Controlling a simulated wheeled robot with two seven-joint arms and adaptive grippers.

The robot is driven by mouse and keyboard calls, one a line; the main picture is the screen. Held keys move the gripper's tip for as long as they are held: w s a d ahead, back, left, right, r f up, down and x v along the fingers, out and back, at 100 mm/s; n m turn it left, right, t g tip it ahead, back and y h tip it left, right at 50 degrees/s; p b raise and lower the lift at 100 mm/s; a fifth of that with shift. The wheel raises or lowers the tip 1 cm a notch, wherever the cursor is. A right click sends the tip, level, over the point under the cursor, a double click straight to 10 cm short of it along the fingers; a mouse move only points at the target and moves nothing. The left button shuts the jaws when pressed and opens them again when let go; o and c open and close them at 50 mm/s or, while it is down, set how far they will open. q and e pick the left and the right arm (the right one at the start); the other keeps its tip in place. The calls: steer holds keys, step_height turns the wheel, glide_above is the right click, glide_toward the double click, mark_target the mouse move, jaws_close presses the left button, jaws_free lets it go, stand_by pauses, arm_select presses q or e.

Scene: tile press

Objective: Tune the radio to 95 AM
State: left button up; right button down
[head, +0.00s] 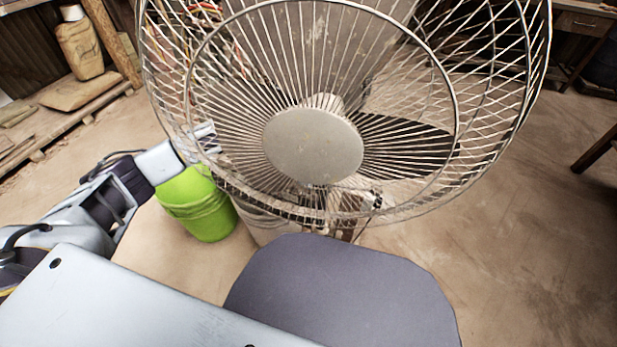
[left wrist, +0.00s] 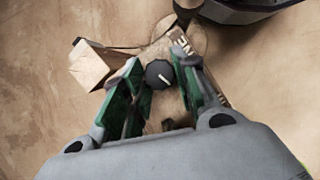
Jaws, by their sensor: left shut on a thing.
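In the left wrist view a round black knob (left wrist: 159,74) with a white pointer line sits between the green-padded fingers of my left gripper (left wrist: 156,72). The gripper is shut on the knob. Part of a wooden-looking face with the dark letters "NE" (left wrist: 184,47) shows beside the right finger; the fingers hide the rest of it. In the head view my left arm reaches in from the left and its end goes behind the fan cage, so the gripper and knob are not clear there. I cannot make out a frequency scale. My right gripper is not in view.
A large wire-caged fan (head: 313,145) fills the middle of the head view. A green bucket (head: 197,203) stands by my left arm. A wooden block (left wrist: 90,66) and a dark object (left wrist: 240,10) lie near the knob.

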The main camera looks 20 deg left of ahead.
arm_select(q)
steer(key=shift+m+g+b, duration=0.3)
steer(key=shift+m+g, duration=0.1)
steer(key=shift+m, duration=0.6)
steer(key=o, duration=1)
steer(key=v, duration=1.2)
steer(key=shift+d, duration=0.2)
